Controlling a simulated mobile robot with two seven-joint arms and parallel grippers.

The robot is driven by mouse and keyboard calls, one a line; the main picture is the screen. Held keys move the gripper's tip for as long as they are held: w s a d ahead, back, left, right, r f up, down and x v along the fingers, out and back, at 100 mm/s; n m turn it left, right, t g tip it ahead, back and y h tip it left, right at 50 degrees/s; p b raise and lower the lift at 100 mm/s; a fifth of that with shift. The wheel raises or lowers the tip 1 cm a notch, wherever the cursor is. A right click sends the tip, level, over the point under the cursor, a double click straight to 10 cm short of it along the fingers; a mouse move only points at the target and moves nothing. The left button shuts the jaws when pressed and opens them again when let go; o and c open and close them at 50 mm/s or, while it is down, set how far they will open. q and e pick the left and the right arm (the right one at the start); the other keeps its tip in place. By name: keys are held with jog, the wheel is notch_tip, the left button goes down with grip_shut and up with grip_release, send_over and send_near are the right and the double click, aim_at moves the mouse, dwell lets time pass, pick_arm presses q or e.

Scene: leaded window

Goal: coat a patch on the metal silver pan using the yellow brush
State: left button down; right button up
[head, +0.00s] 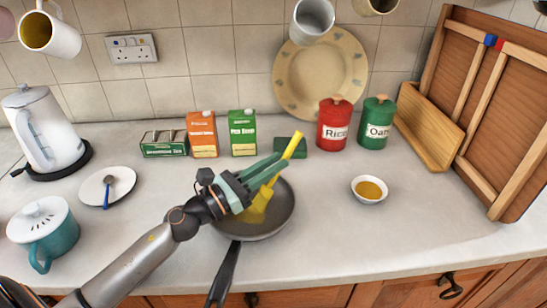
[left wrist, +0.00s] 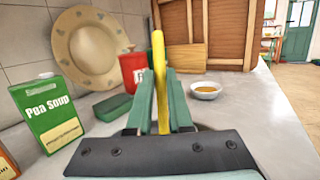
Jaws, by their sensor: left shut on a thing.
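The metal silver pan (head: 282,209) sits on the worktop, its dark handle (head: 223,272) pointing to the front edge. My left gripper (head: 272,172) is over the pan and shut on the yellow brush (head: 293,146). The brush is tilted, its handle end up and to the right, its yellow head low over the pan's inside. I cannot tell whether the head touches the pan, or whether some of the yellow there is a coat. In the left wrist view the brush handle (left wrist: 159,62) stands up between the green fingers (left wrist: 162,105). My right gripper is not in view.
A white bowl (head: 355,188) with an amber filling stands right of the pan. Behind are a green block (head: 290,144), cartons (head: 242,133) and red (head: 333,125) and green (head: 375,125) canisters. A plate with a spoon (head: 92,190) and a teal pot (head: 45,232) stand left.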

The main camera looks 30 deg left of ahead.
pick_arm(q)
jog(key=s, duration=0.2)
jog(key=s+d, duration=0.1)
jog(key=s, duration=0.1)
jog(key=shift+s+d+f, duration=0.1)
jog(key=shift+d, duration=0.05)
dwell(0.4)
notch_tip(320, 180, up, 6)
jog(key=p, duration=0.6)
jog(key=shift+r, duration=0.25)
notch_tip(320, 180, up, 3)
jog(key=p, duration=0.2)
jog(key=shift+f+p, duration=0.1)
jog(key=shift+p, duration=0.3)
dwell(0.3)
